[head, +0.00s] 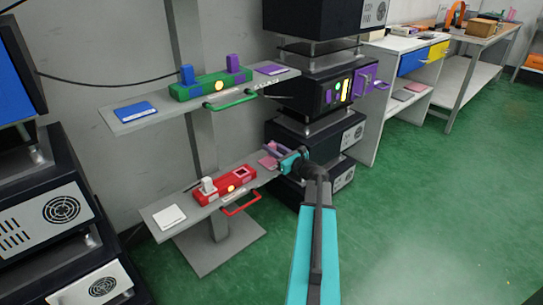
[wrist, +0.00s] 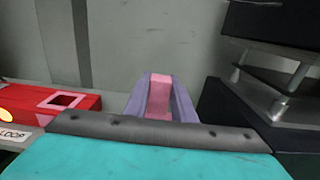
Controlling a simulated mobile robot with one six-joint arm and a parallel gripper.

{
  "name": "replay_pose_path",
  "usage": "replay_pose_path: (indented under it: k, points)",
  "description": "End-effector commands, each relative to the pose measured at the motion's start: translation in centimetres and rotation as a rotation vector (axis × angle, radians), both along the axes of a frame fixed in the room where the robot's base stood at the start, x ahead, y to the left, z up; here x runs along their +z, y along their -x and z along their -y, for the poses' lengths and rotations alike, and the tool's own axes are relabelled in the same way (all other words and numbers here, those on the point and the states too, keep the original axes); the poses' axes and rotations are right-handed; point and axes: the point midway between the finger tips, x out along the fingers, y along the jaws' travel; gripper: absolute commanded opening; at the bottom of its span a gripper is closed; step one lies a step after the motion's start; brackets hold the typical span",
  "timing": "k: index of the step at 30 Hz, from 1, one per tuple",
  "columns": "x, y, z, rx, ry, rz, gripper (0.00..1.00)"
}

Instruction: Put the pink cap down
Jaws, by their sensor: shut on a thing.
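My gripper (head: 271,150) is over the right end of the lower shelf, just above a small pink pad (head: 267,162). In the wrist view its two purple fingers (wrist: 160,97) are shut on the pink cap (wrist: 160,90), which shows as a pink strip between them. The cap's lower end is hidden, so I cannot tell whether it touches the pad. The red fixture (head: 225,186) is left of my gripper; its right socket (head: 242,172) is empty with a pink rim. A white cap (head: 208,185) stands at the fixture's left socket.
A red lever handle (head: 241,205) juts from the lower shelf's front, and a white pad (head: 169,216) lies at its left end. The upper shelf (head: 142,122) holds a green fixture (head: 210,87). Black instrument boxes (head: 300,140) stand close to the right of my gripper.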

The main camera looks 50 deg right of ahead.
Motion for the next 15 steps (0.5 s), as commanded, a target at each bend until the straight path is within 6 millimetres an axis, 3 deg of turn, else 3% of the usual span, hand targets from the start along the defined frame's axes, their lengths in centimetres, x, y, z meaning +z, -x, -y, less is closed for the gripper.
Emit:
replay_pose_path:
  k: [15]
  points:
    - [-0.16, -0.58, 0.63, 0.000, 0.001, 0.000, 0.01]
